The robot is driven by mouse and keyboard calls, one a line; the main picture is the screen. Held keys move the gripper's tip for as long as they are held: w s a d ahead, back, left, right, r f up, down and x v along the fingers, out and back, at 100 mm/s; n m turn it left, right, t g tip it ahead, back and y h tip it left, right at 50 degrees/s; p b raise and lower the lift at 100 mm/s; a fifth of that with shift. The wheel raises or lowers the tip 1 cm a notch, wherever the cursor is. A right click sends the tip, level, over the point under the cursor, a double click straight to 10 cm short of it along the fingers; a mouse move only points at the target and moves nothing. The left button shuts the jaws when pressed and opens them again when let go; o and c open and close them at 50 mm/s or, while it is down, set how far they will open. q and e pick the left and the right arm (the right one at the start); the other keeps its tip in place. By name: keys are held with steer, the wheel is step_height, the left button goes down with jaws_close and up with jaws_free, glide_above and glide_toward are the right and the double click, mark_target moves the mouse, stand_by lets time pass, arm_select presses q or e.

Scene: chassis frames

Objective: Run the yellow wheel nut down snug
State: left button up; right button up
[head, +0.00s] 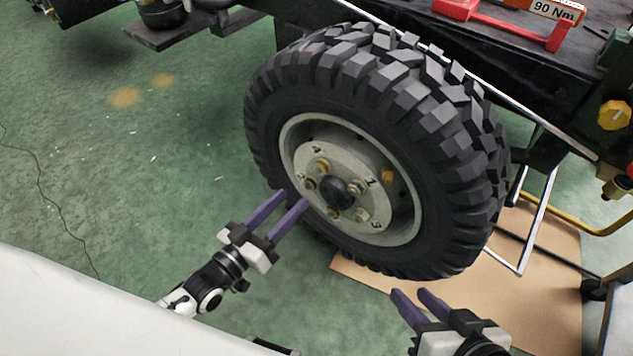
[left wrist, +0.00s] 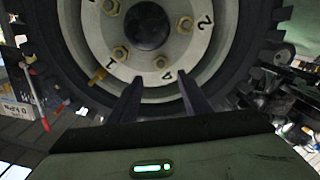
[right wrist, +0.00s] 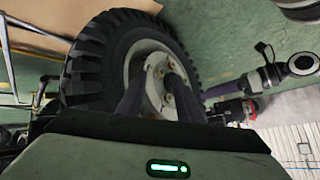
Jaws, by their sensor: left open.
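The black-tyred wheel (head: 415,95) has a pale numbered hub plate (head: 340,222) with several yellowish nuts around a black centre cap (head: 338,193). One yellowish nut (head: 323,166) shows at the plate's upper left; another nut (left wrist: 120,53) is by the number 1 in the left wrist view. I cannot tell which is the task's nut. A brighter yellow stub (left wrist: 97,75) sticks out nearby. My left gripper (head: 292,198) is open and empty, its tips before the wheel's lower left. My right gripper (head: 409,291) is open and empty, below the tyre.
A cardboard sheet (head: 475,275) lies on the green floor under the wheel's right side. A red tool (head: 515,27) and a 90 Nm label (head: 556,10) are on the dark chassis above. Metal stand bars are at right.

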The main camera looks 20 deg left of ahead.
mark_target(320, 172)
arm_select(q)
steer(key=b+x, duration=0.1)
steer(key=x, duration=0.2)
steer(key=b+x, duration=0.1)
steer(key=x, duration=0.2)
steer(key=f+b+x, duration=0.1)
steer(key=x, duration=0.2)
steer(key=shift+w, duration=0.1)
steer(key=shift+w+d+r+b, duration=0.15)
steer(key=shift+w+b, duration=0.15)
steer(key=shift+w, duration=0.2)
arm_select(e)
steer(key=r, duration=0.1)
steer(key=a+r+y, duration=0.1)
steer(key=a+t, duration=0.1)
steer(key=shift+w+a+r+y, duration=0.1)
steer(key=shift+w+r+y, duration=0.2)
steer(key=shift+r, duration=0.1)
